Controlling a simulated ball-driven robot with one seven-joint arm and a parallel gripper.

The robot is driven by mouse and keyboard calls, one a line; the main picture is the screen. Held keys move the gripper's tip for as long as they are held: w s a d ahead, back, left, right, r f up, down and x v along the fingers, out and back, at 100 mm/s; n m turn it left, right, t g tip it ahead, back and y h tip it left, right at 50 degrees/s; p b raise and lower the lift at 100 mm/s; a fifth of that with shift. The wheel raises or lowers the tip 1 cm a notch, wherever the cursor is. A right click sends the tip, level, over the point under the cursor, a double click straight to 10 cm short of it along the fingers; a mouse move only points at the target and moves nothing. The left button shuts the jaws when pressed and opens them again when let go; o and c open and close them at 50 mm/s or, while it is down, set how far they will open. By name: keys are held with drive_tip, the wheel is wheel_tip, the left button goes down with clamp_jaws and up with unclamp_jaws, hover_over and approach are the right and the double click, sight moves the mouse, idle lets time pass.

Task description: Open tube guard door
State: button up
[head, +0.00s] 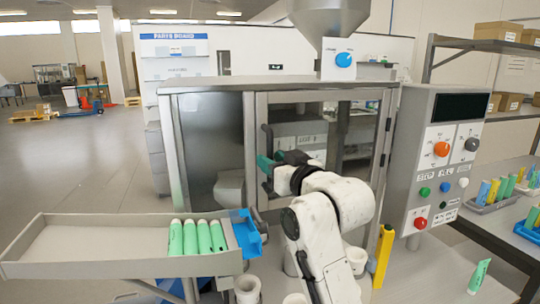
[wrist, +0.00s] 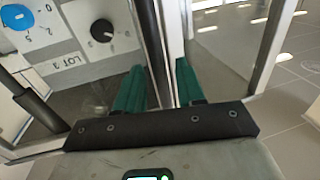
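The tube guard door (head: 320,150) is a framed clear panel on the front of the grey machine and looks closed. A dark vertical handle (head: 266,132) stands on the door's left side. My gripper (head: 268,162) has green fingers and is at the handle's middle height. In the wrist view the fingers (wrist: 162,88) are apart, with the dark handle bar (wrist: 150,45) running between them, nearer the left finger. A gap shows beside the right finger. I cannot tell whether either finger touches the bar.
A grey tray (head: 110,268) with several green tubes (head: 197,237) and a blue holder (head: 245,232) is at the front left. A control panel (head: 437,160) stands right of the door. A yellow post (head: 383,257) stands low at the right. Open floor lies far left.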

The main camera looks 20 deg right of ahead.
drive_tip(key=shift+w+a, duration=0.2)
drive_tip(key=shift+w, duration=0.75)
clamp_jaws()
